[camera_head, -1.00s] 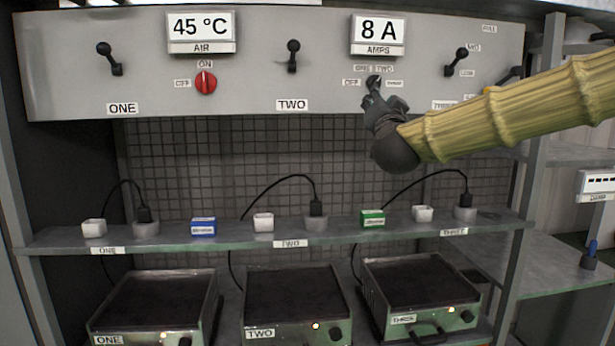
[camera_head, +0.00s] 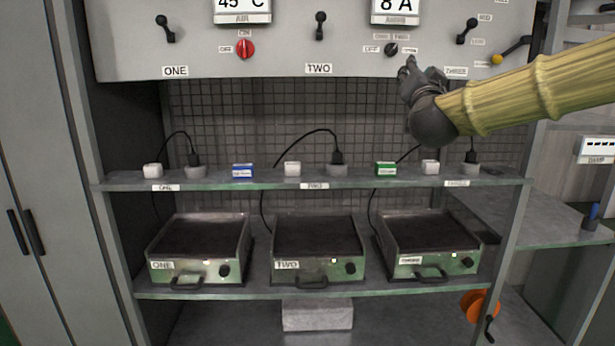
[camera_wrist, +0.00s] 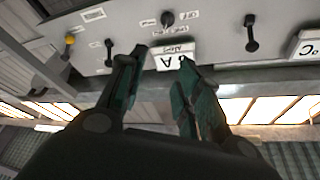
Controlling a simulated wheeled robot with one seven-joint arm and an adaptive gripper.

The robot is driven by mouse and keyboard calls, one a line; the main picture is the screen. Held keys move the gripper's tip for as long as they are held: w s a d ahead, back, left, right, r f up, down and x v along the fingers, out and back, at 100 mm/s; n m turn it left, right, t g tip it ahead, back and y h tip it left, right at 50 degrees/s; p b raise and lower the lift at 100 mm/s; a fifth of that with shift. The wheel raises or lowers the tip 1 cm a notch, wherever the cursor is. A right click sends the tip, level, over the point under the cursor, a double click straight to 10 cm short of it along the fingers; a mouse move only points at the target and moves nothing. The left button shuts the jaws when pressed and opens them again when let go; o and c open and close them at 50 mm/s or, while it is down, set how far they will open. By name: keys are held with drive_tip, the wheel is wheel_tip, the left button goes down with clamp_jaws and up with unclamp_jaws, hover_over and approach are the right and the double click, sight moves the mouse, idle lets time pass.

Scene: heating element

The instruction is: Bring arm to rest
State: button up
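My gripper (camera_head: 409,68) is at the end of my yellow-sleeved arm, raised at the upper right in the head view, in front of the grey control panel (camera_head: 280,62) and just below the black knob (camera_head: 391,49). In the wrist view my gripper (camera_wrist: 164,58) shows two fingers apart with nothing between them. The panel and its "A" display (camera_wrist: 176,60) lie beyond the fingertips, upside down in that view. The gap between the fingertips and the panel is hard to judge.
A shelf (camera_head: 270,181) below carries small boxes and plugs with cables. Three heating plates (camera_head: 318,237) stand on the lower shelf (camera_head: 230,290). A red knob (camera_head: 245,48) and black levers (camera_head: 320,25) stick out from the panel. An orange wheel (camera_head: 478,305) is at lower right.

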drive_tip(key=w+a+f+n+g+y, duration=0.2)
drive_tip(key=a+f, duration=0.1)
drive_tip(key=f, duration=1.1)
drive_tip(key=w+a+f+n+g+y, duration=0.1)
drive_tip(key=a+f+g, duration=0.1)
drive_tip(key=f, duration=1.2)
drive_tip(key=s+a+f+n+g+y, duration=0.1)
drive_tip(key=s+f+g, duration=0.25)
drive_tip(key=f, duration=1.05)
drive_tip(key=s+a+f+n+g, duration=0.15)
drive_tip(key=s+f, duration=0.35)
drive_tip(key=f, duration=0.9)
drive_tip(key=s+d+f+n+g, duration=0.15)
drive_tip(key=s+f+g, duration=0.45)
drive_tip(key=s+f, duration=1.4)
drive_tip(key=s+d+f+g, duration=0.1)
drive_tip(key=s+f, duration=0.3)
drive_tip(key=s, duration=0.4)
drive_tip(key=s+d+f+g, duration=0.2)
drive_tip(key=s+f+g, duration=0.1)
drive_tip(key=s, duration=0.6)
drive_tip(key=s+d+f+g, duration=0.1)
drive_tip(key=s+f+g, duration=0.1)
drive_tip(key=s+f, duration=0.3)
drive_tip(key=s, duration=0.4)
drive_tip(key=shift+s+d+f+n+h, duration=0.15)
drive_tip(key=shift+s+n+h, duration=0.1)
drive_tip(key=shift+n+h, duration=0.05)
